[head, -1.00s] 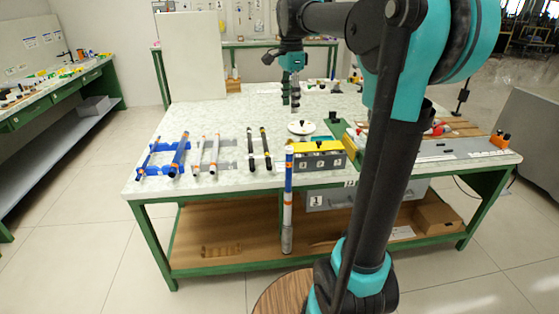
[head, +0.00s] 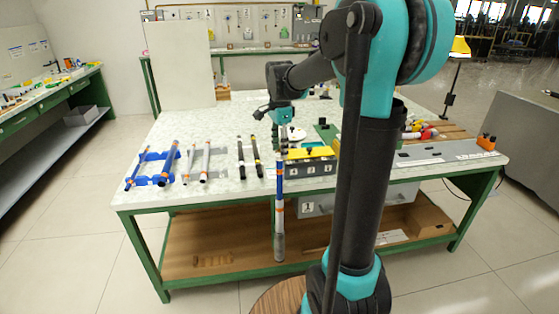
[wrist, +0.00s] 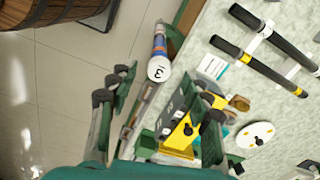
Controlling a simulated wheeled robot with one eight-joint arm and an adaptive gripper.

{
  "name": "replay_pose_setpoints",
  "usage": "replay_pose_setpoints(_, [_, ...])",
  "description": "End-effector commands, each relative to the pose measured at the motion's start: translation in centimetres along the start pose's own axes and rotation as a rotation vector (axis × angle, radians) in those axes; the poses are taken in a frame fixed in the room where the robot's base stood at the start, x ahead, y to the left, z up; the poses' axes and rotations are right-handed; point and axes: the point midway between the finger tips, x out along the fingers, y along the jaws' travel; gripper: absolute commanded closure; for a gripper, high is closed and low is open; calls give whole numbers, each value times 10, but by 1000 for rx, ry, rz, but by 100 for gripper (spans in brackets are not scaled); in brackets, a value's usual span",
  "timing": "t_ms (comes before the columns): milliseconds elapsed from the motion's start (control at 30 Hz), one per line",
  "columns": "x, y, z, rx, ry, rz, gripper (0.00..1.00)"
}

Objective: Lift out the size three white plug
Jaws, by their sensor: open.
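The white plug (wrist: 159,68), a round cap marked 3, sits in the top end of an upright tube (wrist: 159,42) with blue and orange bands. In the head view the tube (head: 279,195) stands at the table's front edge; its top is hard to make out behind my fingers. My gripper (wrist: 160,93) is open and empty, with fingers on both sides of the plug in the wrist view and apart from it. In the head view my gripper (head: 280,140) hangs above the tube's top. I cannot tell the exact height gap.
A grey block with a yellow top (head: 310,153) and numbers stands just right of the tube. A white disc with a black knob (wrist: 255,135) lies behind it. Black rods (head: 249,158) and blue and white rods (head: 168,163) lie on the table (head: 225,185) to the left.

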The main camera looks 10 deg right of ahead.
Motion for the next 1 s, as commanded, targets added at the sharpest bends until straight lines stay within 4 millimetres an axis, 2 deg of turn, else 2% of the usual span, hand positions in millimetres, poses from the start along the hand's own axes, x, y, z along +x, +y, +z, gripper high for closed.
replay_pose_setpoints(100, [18, 1, 0, 0, 0, 0, 51])
replay_pose_setpoints(200, [29, 1, 0, 0, 0, 0, 51])
replay_pose_setpoints(500, [33, 1, 0, 0, 0, 0, 51])
replay_pose_setpoints(800, [33, 1, 0, 0, 0, 0, 87])
replay_pose_setpoints(1000, [33, 1, 0, 0, 0, 0, 88])
